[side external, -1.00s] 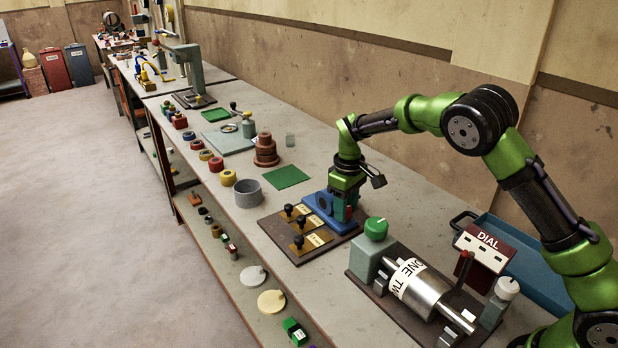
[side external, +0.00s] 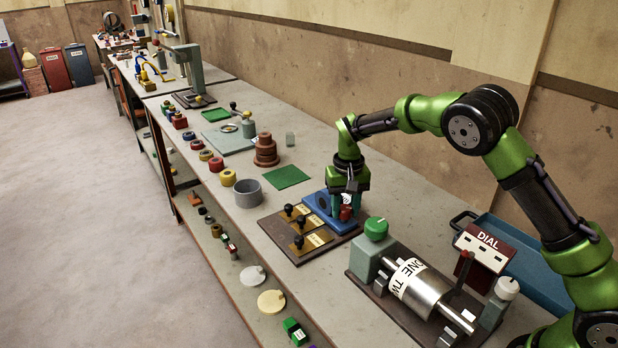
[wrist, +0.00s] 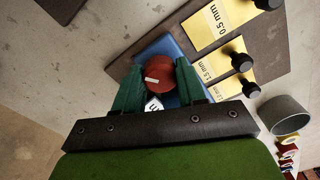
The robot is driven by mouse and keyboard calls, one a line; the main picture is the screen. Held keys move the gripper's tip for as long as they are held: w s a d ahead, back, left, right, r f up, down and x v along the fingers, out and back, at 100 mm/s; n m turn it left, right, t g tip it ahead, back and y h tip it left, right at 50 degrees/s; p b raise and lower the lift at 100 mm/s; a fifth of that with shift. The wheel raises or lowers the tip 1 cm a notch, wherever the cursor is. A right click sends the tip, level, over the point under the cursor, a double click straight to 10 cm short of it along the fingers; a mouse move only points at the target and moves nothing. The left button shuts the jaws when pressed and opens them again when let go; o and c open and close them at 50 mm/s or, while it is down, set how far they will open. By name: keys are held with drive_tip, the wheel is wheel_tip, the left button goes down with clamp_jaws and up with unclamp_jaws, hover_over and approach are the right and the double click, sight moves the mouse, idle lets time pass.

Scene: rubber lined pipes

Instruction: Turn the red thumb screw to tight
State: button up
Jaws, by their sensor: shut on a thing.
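The red thumb screw (wrist: 159,78) has a round head with a pale mark across it, and in the wrist view it sits between my two fingers. In the side view the red screw (side external: 346,212) shows low between the fingers, above the blue base. My gripper (wrist: 158,80) points down and is shut on the screw, with one teal finger on each side. In the side view my gripper (side external: 346,208) is over the blue fixture (side external: 314,200). A small white label with dark marking, partly hidden, shows just below the screw head in the wrist view.
A brown board (side external: 271,228) beside the fixture carries several brass plates with black knobs; one plate reads 0.5 mm (wrist: 219,20). A silver roller (side external: 425,290) with a green knob (side external: 376,228) stands nearer the camera. A green mat (side external: 286,177) lies on the bench beyond.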

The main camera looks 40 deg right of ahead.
sight(345, 208)
idle(0.3)
drive_tip(key=o, duration=1.1)
wheel_tip(345, 208, up, 17)
drive_tip(key=shift+c, duration=0.5)
